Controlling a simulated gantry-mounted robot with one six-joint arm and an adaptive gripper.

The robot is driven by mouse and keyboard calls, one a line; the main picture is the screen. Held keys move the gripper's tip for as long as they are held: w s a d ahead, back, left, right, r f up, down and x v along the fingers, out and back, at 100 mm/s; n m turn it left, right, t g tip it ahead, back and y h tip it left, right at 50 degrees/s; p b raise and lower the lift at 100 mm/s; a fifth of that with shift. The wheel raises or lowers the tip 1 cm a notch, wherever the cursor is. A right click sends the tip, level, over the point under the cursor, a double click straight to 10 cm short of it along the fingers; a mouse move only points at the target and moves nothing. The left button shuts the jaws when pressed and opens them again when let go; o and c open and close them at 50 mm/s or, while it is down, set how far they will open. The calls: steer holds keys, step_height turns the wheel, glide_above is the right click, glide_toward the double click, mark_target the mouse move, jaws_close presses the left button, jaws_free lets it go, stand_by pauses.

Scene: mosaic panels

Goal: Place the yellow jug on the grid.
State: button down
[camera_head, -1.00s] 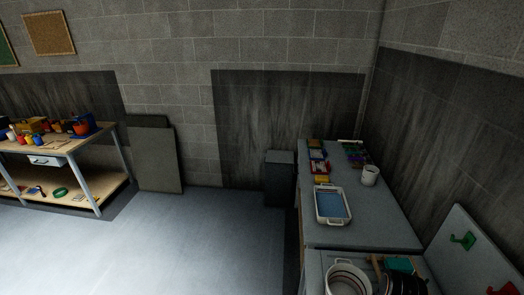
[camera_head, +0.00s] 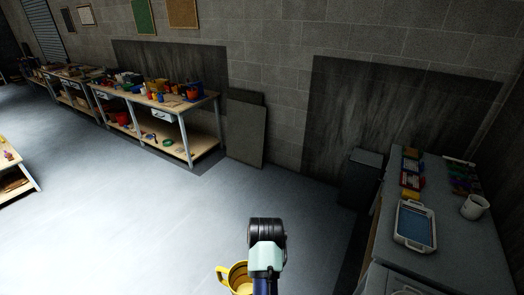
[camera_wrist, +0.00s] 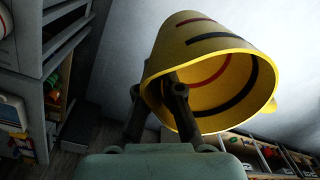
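The yellow jug (camera_head: 236,277) is at the bottom of the head view beside the end of my arm, partly cut off by the frame edge. In the wrist view the jug (camera_wrist: 190,35) fills the upper middle, tilted, its open mouth towards the camera, with red and black bands. My gripper (camera_wrist: 160,88) is closed on the jug's rim wall, one finger inside the mouth and one outside. In the head view its fingers are hidden. I cannot make out a grid with certainty in either view.
A grey counter (camera_head: 455,262) at the right holds a white tray (camera_head: 400,236) with a blue inside, a white mug (camera_head: 474,207) and coloured boxes. A dark bin (camera_head: 362,176) stands beside it. Workbenches (camera_head: 205,108) line the back left. The floor between is clear.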

steer(key=shift+d, duration=0.15)
stand_by(0.5)
steer(key=s+d+f+m+b, duration=0.1)
steer(key=s+d+f+m, duration=0.15)
steer(key=d, duration=0.65)
steer(key=s+d+f+m, duration=0.1)
steer(key=s+d, duration=0.3)
steer(key=d, duration=0.4)
steer(key=s+d+f+m+b, duration=0.1)
steer(key=s+d, duration=0.2)
steer(key=d, duration=0.6)
steer(key=s+d+f+m, duration=0.1)
steer(key=s+d+m, duration=0.1)
steer(key=s+d, duration=0.5)
steer(key=s+d+f+m+b, duration=0.1)
steer(key=s+d+f+m, duration=0.1)
steer(key=s+d, duration=0.6)
steer(key=s, duration=0.2)
steer(key=shift+s+d, duration=0.2)
steer(key=shift+s, duration=0.2)
steer(key=shift+f+m, duration=0.1)
steer(key=shift+m, duration=0.15)
steer(key=shift+f+b, duration=4.9)
steer(key=shift+f, duration=4.9)
